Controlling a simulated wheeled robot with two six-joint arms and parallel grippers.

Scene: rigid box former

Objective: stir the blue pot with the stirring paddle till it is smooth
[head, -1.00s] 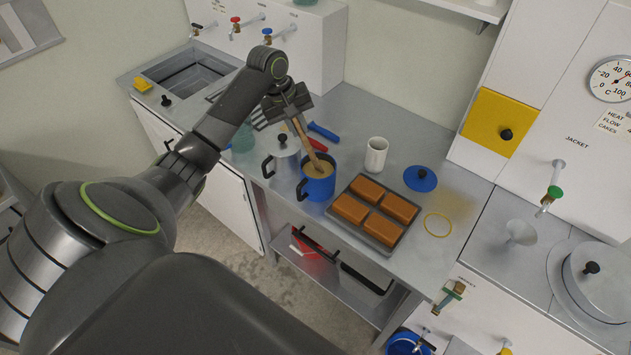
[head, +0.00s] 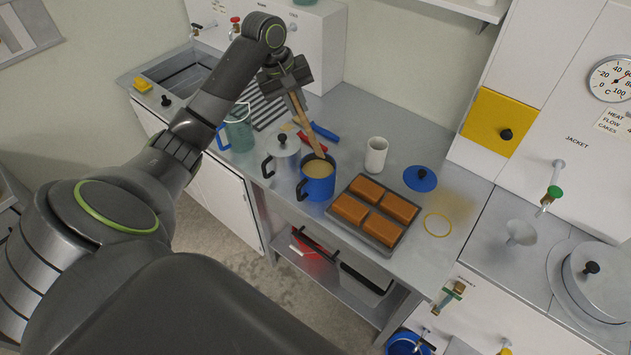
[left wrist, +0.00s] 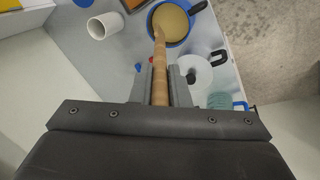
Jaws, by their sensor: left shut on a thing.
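The blue pot (head: 318,188) stands upright on the steel counter, holding a tan liquid whose surface looks even. My left gripper (head: 296,92) is shut on the wooden stirring paddle (head: 307,125), above and behind the pot. The paddle slants down, its lower end at the pot's back rim; I cannot tell whether it touches the liquid. In the left wrist view, my gripper (left wrist: 160,88) grips the paddle (left wrist: 159,62), whose far end overlaps the pot (left wrist: 178,42) and its liquid. My right gripper is not in view.
A lidded grey pot (head: 283,160) stands close left of the blue pot. A tray of brown blocks (head: 373,237) lies to the right, with a white cup (head: 376,155) and a blue lid (head: 420,179) behind. A green jug (head: 238,133) stands at the left.

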